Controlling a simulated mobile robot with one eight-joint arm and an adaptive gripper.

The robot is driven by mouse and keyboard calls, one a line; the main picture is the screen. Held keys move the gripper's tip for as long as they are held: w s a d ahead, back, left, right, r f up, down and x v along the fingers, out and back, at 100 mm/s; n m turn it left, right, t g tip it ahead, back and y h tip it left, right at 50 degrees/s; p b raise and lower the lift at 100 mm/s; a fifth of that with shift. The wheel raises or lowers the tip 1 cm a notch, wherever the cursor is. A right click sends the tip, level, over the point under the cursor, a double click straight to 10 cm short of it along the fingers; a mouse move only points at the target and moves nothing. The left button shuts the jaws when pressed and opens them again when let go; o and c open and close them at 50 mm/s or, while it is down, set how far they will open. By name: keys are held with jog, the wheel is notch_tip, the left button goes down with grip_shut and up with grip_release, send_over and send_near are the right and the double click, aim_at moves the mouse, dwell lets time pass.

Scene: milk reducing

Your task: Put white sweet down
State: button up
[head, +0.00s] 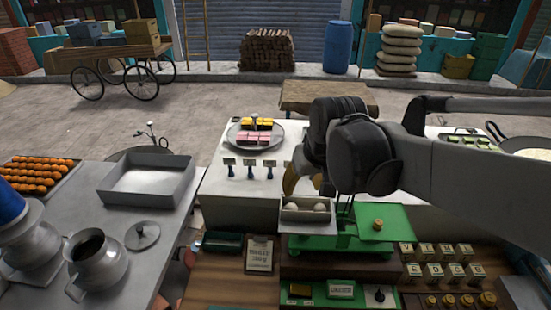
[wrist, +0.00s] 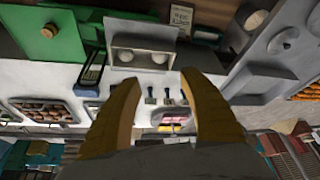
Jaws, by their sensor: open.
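Two round white sweets, one on the left (head: 291,206) and one on the right (head: 320,207), lie in a small metal pan (head: 304,216) on the left side of a green scale (head: 345,245). The wrist view shows the same two white sweets (wrist: 125,56) (wrist: 160,57) in the pan (wrist: 142,40), beyond my fingertips. My gripper (wrist: 158,82) is open with nothing between its yellow fingers. In the head view my gripper (head: 303,180) is just above and behind the pan, partly hidden by my arm.
A round plate (head: 238,138) of pink and yellow sweets stands behind small blue-handled tags (head: 250,172). An empty metal tray (head: 147,183) is at the left. Labelled weights (head: 440,262) stand right of the scale. A metal jug (head: 95,265) is at the front left.

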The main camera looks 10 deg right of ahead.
jog(key=s+f+t, duration=0.1)
jog(key=s+t, duration=0.1)
jog(key=s, duration=1.1)
jog(key=shift+s+a+f+m, duration=0.15)
jog(key=shift+s+f+m, duration=0.05)
jog(key=shift+m, duration=0.1)
dwell(1.5)
